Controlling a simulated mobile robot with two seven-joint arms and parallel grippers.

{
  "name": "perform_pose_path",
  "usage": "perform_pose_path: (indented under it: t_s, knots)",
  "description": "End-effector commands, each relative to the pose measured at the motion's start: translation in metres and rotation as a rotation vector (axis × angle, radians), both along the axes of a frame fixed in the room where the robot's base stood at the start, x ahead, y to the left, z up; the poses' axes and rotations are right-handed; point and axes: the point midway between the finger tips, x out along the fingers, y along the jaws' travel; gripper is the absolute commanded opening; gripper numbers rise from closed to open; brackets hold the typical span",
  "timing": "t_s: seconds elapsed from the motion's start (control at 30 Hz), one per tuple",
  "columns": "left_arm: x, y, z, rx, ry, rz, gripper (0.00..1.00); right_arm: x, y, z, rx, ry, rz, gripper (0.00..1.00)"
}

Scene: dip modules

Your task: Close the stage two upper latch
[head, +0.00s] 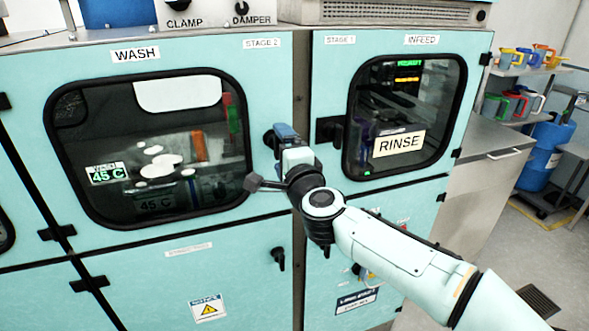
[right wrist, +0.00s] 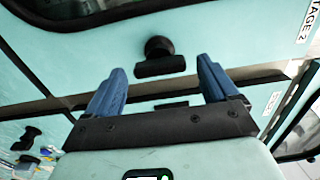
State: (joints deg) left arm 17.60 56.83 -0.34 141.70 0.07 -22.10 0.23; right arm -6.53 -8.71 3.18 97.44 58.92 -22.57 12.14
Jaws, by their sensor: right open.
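The stage two upper latch (right wrist: 160,58) is a black knob with a short bar on the teal door; the right wrist view shows it just beyond and between my fingertips. My right gripper (right wrist: 160,84) is open, its two blue fingers apart with nothing between them that I can see touching. In the head view the right gripper (head: 284,133) is at the right edge of the stage two upper door (head: 270,90), covering most of the latch. The door looks flush with its frame. My left gripper is not in view.
The stage one door (head: 400,185) with its black latch (head: 328,130) is just right of my gripper. A lower black latch (head: 278,258) sits on the door below. Shelves with coloured jugs (head: 525,57) and a blue barrel (head: 540,150) stand at far right.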

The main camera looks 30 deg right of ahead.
Motion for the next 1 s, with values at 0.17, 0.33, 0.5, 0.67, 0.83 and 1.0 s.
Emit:
perform_pose_path:
  t_s: [0.17, 0.33, 0.5, 0.67, 0.83, 1.0]
  knots:
    - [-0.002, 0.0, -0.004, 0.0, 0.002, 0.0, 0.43, -0.043, 0.01, 0.001, 0.0, -0.003, 0.001, 0.87]
    - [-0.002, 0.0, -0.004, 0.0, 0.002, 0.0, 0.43, -0.077, 0.018, 0.001, 0.001, -0.003, -0.001, 0.87]
    - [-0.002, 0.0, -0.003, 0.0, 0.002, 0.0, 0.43, -0.098, 0.023, 0.001, 0.002, -0.001, 0.0, 0.87]
    - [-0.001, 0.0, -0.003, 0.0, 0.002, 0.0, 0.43, -0.105, 0.025, 0.0, 0.001, 0.0, 0.0, 0.87]
    - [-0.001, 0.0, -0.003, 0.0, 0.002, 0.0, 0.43, -0.106, 0.025, 0.0, 0.001, 0.0, 0.0, 0.87]
    - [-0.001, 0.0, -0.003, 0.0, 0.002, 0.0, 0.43, -0.105, 0.025, 0.0, 0.001, 0.0, 0.0, 0.87]
